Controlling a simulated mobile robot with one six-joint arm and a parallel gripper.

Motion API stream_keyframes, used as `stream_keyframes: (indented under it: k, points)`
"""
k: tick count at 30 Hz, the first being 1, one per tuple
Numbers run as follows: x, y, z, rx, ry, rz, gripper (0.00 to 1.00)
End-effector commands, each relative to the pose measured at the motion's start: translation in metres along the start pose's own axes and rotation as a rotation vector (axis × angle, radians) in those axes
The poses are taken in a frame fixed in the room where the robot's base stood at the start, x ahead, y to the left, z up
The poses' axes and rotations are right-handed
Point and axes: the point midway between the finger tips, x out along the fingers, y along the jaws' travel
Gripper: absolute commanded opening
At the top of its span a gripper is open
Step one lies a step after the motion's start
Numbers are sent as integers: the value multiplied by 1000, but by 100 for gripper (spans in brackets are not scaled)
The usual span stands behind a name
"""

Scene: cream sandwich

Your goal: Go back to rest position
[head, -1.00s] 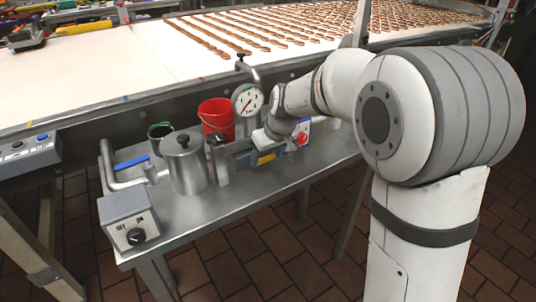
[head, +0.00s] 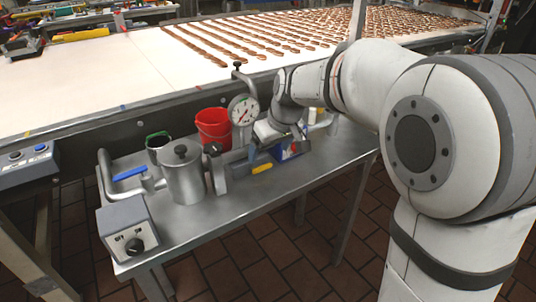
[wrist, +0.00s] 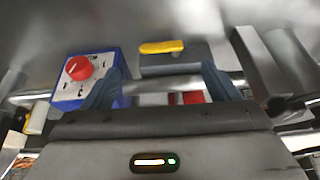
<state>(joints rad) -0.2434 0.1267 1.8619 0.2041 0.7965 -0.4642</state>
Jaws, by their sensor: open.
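My gripper (head: 257,150) is above the steel side table (head: 230,205), in front of the pressure gauge (head: 243,110). In the wrist view my gripper (wrist: 160,90) has its two dark fingers spread apart with nothing held between them. A yellow lever handle (head: 262,168) lies just below and beside the fingers. It also shows in the wrist view (wrist: 161,47), beyond the gap between the fingers. A blue box with a red knob (head: 290,148) stands right beside the gripper, and it shows at the left in the wrist view (wrist: 88,78). My arm partly hides the back of the table.
A steel pot with a lid (head: 184,175), a red bucket (head: 213,126) and a grey control box (head: 128,230) stand on the table. A blue-handled pipe valve (head: 130,173) is at the left. The conveyor (head: 90,85) with rows of biscuits runs behind. The table's front is clear.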

Motion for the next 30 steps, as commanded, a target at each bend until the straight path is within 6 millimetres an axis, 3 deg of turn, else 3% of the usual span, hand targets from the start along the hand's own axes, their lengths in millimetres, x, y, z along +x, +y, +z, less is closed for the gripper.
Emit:
stream_keyframes:
  k: [12, 16, 20, 24, 30]
  points:
    - [-9, 0, 1, 2, -1, 1, 82]
    - [-37, 3, 15, 42, -12, 16, 82]
    - [-94, 8, 55, 150, -45, 51, 82]
    - [-155, 5, 117, 300, -91, 102, 82]
    - [-204, -7, 190, 476, -140, 166, 82]
